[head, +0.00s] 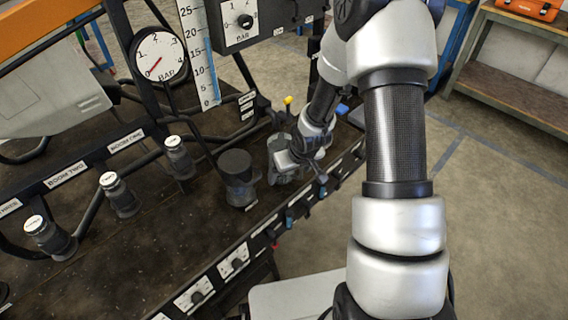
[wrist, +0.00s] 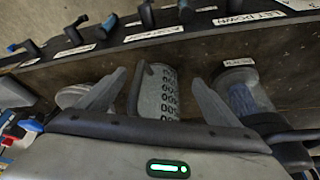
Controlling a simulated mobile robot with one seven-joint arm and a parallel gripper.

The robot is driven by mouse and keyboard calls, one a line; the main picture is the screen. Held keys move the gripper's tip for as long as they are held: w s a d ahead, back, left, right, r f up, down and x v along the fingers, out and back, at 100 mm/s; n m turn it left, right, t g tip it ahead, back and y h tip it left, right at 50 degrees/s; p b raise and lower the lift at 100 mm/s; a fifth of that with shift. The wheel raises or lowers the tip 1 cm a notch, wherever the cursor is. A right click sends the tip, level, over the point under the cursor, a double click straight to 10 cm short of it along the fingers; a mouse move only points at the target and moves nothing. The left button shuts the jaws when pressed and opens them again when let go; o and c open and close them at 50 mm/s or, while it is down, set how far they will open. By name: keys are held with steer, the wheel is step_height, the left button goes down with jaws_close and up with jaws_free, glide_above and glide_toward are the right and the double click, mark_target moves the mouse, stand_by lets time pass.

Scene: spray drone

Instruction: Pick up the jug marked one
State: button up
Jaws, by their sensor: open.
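A clear grey jug with dark graduation figures (wrist: 165,92) and a dark handle stands on the dark deck in the wrist view. It lies between the two spread fingers of my gripper (wrist: 158,78), which is open, with a finger on each side. I cannot tell whether the fingers touch it. In the head view a grey jug (head: 275,148) shows partly behind my gripper (head: 288,160). A dark jug-like vessel (head: 238,180) stands just left of it. I cannot read a mark "one" on any jug.
Levers and labels (wrist: 150,35) line the deck's edge. Capped valves (head: 118,195), a pressure gauge (head: 159,55) and a blue scale (head: 200,60) stand left in the head view.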

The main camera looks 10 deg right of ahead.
steer(key=w, duration=0.2)
steer(key=w+a, duration=0.1)
steer(key=w, duration=0.2)
steer(key=shift+a, duration=0.15)
steer(key=shift+w+f+b, duration=0.1)
steer(key=shift+f+b, duration=0.25)
steer(key=shift+f, duration=0.2)
steer(key=c, duration=1.2)
steer(key=shift+o, duration=0.2)
steer(key=shift+r, duration=0.15)
